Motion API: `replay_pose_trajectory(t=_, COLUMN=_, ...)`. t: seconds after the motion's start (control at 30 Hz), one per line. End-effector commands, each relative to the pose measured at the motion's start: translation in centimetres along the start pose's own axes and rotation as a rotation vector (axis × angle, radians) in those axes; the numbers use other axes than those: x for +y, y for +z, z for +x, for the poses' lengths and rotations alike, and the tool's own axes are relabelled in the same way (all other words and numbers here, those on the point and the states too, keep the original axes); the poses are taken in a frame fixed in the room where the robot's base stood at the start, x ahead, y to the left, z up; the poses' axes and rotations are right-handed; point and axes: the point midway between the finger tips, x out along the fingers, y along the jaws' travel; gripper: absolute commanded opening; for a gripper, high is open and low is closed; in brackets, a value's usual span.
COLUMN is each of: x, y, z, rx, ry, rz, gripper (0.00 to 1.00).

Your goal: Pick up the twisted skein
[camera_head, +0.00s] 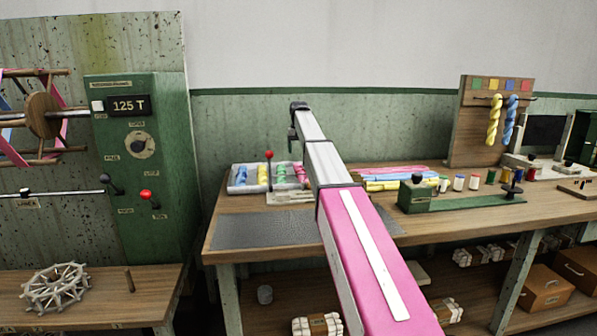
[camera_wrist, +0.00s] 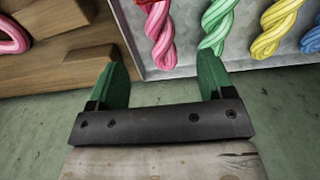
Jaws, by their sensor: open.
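Several twisted skeins lie side by side in a pale tray (camera_head: 236,190). In the wrist view they are a pink skein (camera_wrist: 160,38), a green skein (camera_wrist: 217,25), a yellow skein (camera_wrist: 277,28) and part of a blue skein (camera_wrist: 312,40). My gripper (camera_wrist: 163,70) is open and empty, its green fingers apart. In the wrist view its tips appear just short of the tray's edge, below the pink and green skeins; the height gap is unclear. In the head view the arm partly hides the tray's right side. A yellow twisted skein (camera_head: 494,120) and a blue one (camera_head: 510,120) hang on a rack.
The tray stands on a wooden workbench (camera_head: 290,240) near a dark mat (camera_head: 265,229). Pink, blue and yellow bundles (camera_head: 400,183) lie right of my arm. A green fixture (camera_head: 440,200) and small spools stand further right. A green machine cabinet (camera_head: 145,180) stands left.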

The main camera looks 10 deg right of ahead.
Motion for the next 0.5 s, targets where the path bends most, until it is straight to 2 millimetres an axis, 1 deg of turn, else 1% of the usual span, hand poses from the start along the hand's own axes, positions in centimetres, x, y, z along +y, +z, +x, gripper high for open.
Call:
replay_pose_trajectory(t=0.33, x=0.0, y=0.1, z=4.6, rx=-0.001, ry=0.000, rz=0.000, gripper=0.74)
replay_pose_trajectory(t=0.5, x=0.0, y=0.1, z=5.7, rx=-0.001, ry=0.000, rz=0.000, gripper=0.74)
